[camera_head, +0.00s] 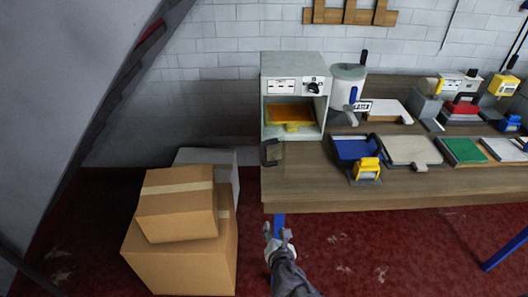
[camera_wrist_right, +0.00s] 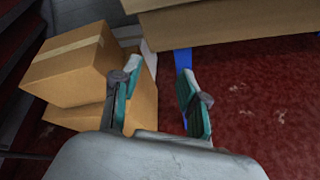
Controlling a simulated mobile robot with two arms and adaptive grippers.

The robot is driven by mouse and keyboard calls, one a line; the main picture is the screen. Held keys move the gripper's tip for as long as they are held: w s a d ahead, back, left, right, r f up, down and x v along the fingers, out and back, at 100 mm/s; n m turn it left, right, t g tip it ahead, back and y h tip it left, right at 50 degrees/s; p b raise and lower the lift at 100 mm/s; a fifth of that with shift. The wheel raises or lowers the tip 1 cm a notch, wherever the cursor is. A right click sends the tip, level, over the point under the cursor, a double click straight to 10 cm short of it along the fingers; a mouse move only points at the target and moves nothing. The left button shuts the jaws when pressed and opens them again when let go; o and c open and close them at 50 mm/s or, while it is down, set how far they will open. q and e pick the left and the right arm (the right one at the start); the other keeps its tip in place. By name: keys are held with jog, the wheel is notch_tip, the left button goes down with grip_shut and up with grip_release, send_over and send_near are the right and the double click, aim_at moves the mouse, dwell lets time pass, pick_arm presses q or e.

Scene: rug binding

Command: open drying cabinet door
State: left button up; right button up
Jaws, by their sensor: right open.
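The drying cabinet (camera_head: 291,68) is a light grey box with a dial and labels on its top panel, at the left end of the workbench. An orange-yellow tray (camera_head: 290,114) shows inside its front. A dark framed piece (camera_head: 271,152) stands at its lower left front corner; I cannot tell whether it is the door or a handle. My right gripper (camera_head: 277,234) is below the bench's front edge, apart from the cabinet. In the right wrist view its fingers (camera_wrist_right: 158,92) are spread with nothing held between them. The cabinet is not recognisable there. My left gripper is out of view.
The workbench (camera_head: 400,192) has blue legs (camera_head: 278,224). Stacked cardboard boxes (camera_head: 178,215) stand left of my right gripper. A white canister (camera_head: 345,88) stands right of the cabinet. Stamps and pads, including a blue pad (camera_head: 352,148), occupy the bench farther right. Red floor (camera_head: 400,250) is clear in front.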

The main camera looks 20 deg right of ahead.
aim_at(264, 154)
notch_tip(264, 154, up, 18)
jog(key=w+a+n+t+h, duration=0.1)
jog(key=w+n+t, duration=0.2)
jog(key=n+t, duration=0.2)
jog(key=w+d, duration=0.1)
jog(key=w, duration=0.3)
jog(key=w+p, duration=0.1)
jog(key=w, duration=0.3)
jog(key=w+d, duration=0.1)
jog(key=w, duration=0.4)
jog(key=shift+w+d+r, duration=0.1)
jog(key=shift+d, duration=0.2)
grip_shut()
